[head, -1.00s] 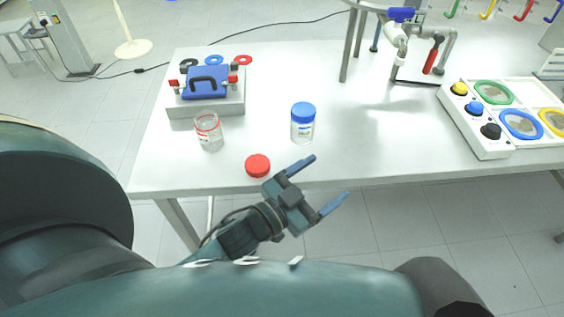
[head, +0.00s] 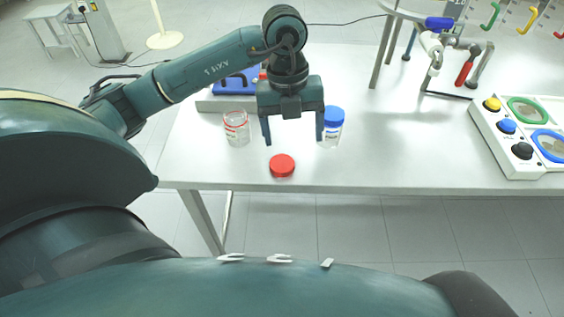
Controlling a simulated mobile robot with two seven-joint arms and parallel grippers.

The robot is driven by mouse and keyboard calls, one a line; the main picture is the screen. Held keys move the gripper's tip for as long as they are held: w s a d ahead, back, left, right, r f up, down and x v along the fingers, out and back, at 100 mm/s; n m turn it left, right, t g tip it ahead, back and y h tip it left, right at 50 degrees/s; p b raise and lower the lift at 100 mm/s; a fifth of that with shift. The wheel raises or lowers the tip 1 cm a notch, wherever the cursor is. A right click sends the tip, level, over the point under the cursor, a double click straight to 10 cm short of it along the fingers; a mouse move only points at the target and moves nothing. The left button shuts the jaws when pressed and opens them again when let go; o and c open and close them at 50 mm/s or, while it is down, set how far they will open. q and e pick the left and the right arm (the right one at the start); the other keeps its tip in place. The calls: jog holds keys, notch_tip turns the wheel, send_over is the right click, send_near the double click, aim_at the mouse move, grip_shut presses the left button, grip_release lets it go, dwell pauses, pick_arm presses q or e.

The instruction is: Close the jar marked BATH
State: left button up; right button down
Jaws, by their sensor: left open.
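An open clear jar with a red rim (head: 236,128) stands on the table, left of my left gripper. A red lid (head: 282,166) lies flat near the table's front edge, apart from the jar. A second clear jar with a blue lid on it (head: 333,116) stands just right of the gripper. I cannot read the marking on either jar. My left gripper (head: 293,140) is open and empty, fingers pointing down, in front of and between the two jars, with the red lid just below it in the picture. My right gripper is out of view.
A blue block with a handle on a grey base (head: 228,103) is partly hidden behind my arm. A white panel with coloured knobs and rings (head: 490,135) lies at the right. A metal stand with a red-handled part (head: 464,74) is at the back. The table's middle right is clear.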

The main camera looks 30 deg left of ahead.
pick_arm(q)
jog(key=a, duration=0.1)
jog(key=a+r+y, duration=0.1)
jog(key=a+n, duration=0.1)
jog(key=shift+w+r+y, duration=0.15)
jog(key=shift+w+y, duration=0.15)
jog(key=shift+w, duration=0.1)
send_over(282, 164)
notch_tip(282, 164, down, 8)
jog(key=shift+s+r+p, duration=0.1)
jog(key=shift+r+p, duration=0.15)
jog(key=shift+p, duration=0.15)
jog(key=shift+f, duration=0.25)
notch_tip(282, 164, down, 5)
jog(key=shift+f+p, duration=0.1)
jog(key=shift+p, duration=0.5)
jog(key=shift+c, duration=0.6)
